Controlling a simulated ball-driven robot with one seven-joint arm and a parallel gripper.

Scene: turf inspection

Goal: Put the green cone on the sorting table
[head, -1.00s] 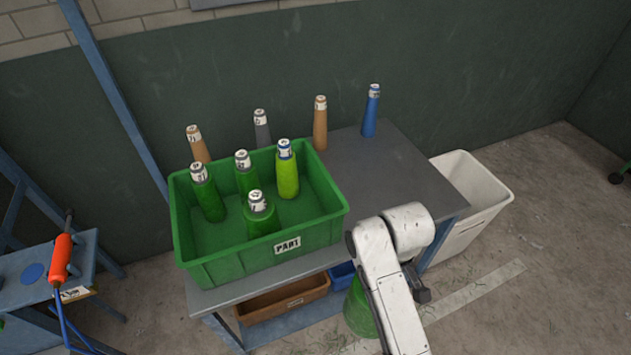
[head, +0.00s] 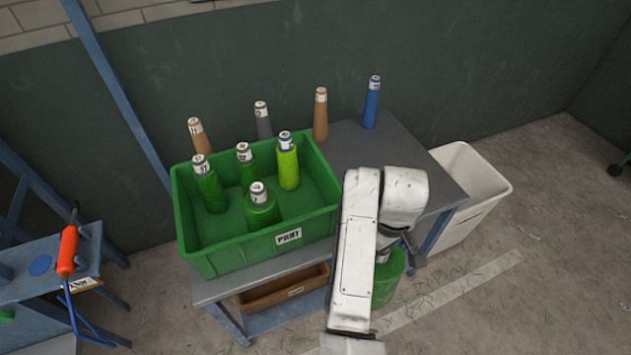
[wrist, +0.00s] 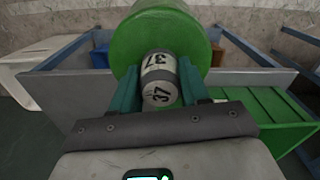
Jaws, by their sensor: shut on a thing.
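The green cone (head: 388,279) hangs in front of the table's right part in the head view, partly hidden by my arm. In the wrist view the cone (wrist: 160,32) shows its wide green end and a white band marked 37. My gripper (wrist: 160,88) is shut on this banded narrow end, with a teal finger on each side. In the head view my gripper (head: 402,247) is mostly hidden behind my wrist. The grey sorting table (head: 405,160) has bare top at its right. The cone appears apart from it.
A green crate (head: 215,262) holding several green cones fills the table's left part. Two orange cones, a grey cone (head: 263,122) and a blue cone (head: 371,103) stand along the back. A white bin (head: 475,185) stands at the right. A brown tray (head: 283,290) sits below.

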